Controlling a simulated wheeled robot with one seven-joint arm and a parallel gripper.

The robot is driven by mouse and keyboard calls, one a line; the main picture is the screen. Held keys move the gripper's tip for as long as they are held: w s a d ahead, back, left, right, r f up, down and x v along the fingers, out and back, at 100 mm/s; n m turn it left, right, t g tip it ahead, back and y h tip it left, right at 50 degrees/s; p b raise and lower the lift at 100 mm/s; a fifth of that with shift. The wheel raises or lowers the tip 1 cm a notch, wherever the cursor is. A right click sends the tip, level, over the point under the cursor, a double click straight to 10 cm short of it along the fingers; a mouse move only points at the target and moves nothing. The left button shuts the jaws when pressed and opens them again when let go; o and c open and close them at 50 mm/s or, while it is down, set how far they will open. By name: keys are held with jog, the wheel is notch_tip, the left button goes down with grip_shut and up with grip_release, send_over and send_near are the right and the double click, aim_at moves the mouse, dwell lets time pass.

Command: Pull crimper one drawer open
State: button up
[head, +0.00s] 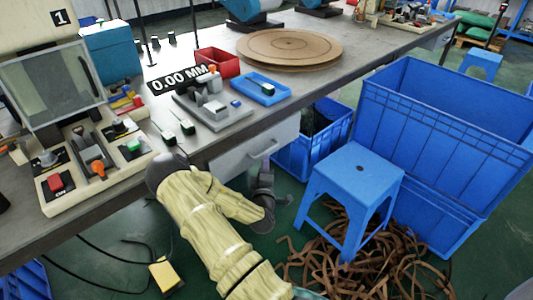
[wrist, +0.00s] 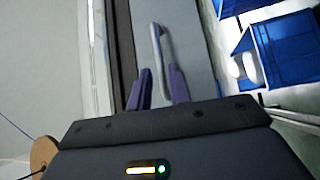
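The crimper labelled 1 (head: 60,60) stands on the left of the workbench. Below the bench top, the grey drawer (head: 240,158) shows its front with a bar handle (head: 265,150). The drawer looks shut. My gripper (head: 268,195) is below and in front of the drawer in the head view, partly hidden by my arm. In the wrist view my gripper (wrist: 161,88) has two purple fingers standing apart, with a gap between them. The handle (wrist: 163,50) lies ahead, lined up with that gap. Its near end reaches towards the fingertips; I cannot tell whether they touch.
A blue stool (head: 355,180) and blue crates (head: 440,140) stand right of the drawer. Brown strips (head: 350,260) lie on the floor around the stool. A smaller blue bin (head: 310,150) is beside the drawer. A yellow pedal (head: 165,275) lies on the floor at left.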

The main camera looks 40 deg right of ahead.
aim_at(266, 152)
jog(key=x, duration=0.6)
jog(key=shift+b, duration=0.4)
grip_shut()
